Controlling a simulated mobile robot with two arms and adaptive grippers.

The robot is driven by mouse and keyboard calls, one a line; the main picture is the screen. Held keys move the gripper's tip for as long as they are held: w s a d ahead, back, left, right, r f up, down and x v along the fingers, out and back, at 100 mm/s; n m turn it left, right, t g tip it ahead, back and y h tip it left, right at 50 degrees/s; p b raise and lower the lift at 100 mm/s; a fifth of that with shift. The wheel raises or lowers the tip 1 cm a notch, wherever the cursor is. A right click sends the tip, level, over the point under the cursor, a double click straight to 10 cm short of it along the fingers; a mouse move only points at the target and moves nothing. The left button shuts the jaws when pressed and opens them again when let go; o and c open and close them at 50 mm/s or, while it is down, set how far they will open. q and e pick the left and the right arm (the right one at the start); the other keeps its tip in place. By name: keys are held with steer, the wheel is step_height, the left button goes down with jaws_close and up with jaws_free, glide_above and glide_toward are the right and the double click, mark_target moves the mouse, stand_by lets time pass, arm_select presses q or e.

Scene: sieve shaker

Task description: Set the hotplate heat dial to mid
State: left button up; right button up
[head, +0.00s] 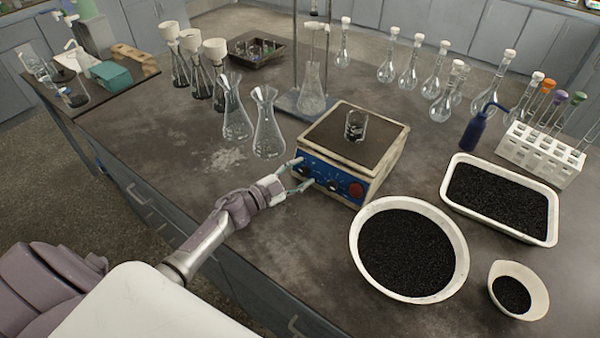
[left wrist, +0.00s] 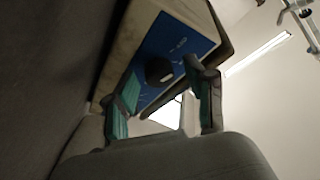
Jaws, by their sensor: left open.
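The hotplate (head: 352,143) stands on the dark lab bench with a small glass beaker (head: 356,124) on its dark top plate. Its blue front panel (head: 322,176) carries dark dials and a red knob (head: 356,189) at the right end. My left gripper (head: 298,179) is open in front of the panel's left part. In the left wrist view a black dial (left wrist: 159,70) with a white mark sits on the blue panel, between and beyond the open fingers (left wrist: 165,98). I cannot tell whether the fingers touch it. My right gripper is not in view.
Two flasks (head: 268,125) stand left of the hotplate, and a retort stand with a flask (head: 312,92) is behind it. A large bowl of black grains (head: 408,249), a tray (head: 501,199) and a small bowl (head: 518,289) lie to the right.

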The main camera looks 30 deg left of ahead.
arm_select(q)
jaws_close()
